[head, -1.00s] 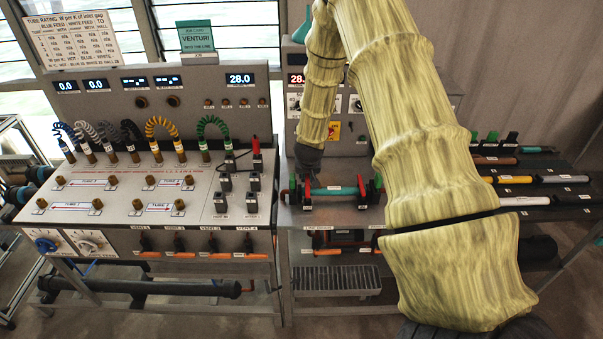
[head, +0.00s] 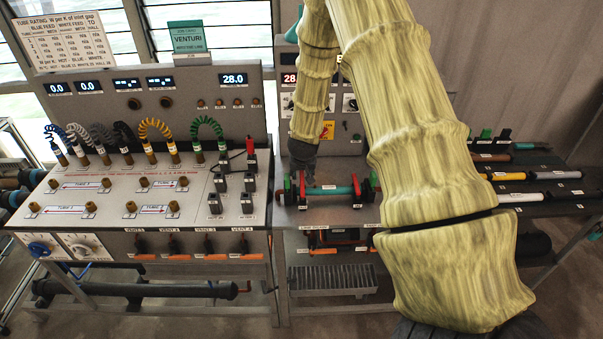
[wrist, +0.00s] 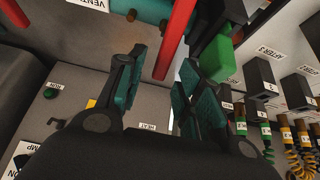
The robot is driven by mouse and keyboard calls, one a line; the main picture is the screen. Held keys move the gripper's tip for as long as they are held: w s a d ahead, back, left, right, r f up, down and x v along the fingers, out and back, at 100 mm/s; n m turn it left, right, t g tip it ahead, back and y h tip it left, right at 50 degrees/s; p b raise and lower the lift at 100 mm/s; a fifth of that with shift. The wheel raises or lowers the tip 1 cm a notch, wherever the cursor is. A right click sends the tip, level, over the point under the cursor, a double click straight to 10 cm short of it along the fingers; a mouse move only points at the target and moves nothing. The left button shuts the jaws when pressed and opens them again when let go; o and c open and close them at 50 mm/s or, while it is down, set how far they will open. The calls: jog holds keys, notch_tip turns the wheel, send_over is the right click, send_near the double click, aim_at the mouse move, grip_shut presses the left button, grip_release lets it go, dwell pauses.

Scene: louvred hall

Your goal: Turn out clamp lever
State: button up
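A turquoise tube (head: 335,190) lies across the small bench, with a red lever (head: 302,187) and a green part (head: 288,190) standing at its left end. I cannot tell for sure which of these is the clamp lever. My gripper (head: 303,172) points down just above that end. In the wrist view my gripper (wrist: 158,88) is open, its teal-padded fingers apart. The red lever (wrist: 178,38) reaches down toward the gap between the fingertips; contact cannot be told. The green part (wrist: 217,58) is close beside the right finger.
Black valve blocks (head: 248,183) with a red-topped one stand left of the tube, close to my gripper. The sloped panel (head: 110,190) carries coiled hoses. A rack of rods (head: 530,175) is at the right. My arm hides part of the bench.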

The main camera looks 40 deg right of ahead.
aim_at(303, 189)
jog(key=v, duration=0.9)
jog(key=shift+s, duration=0.1)
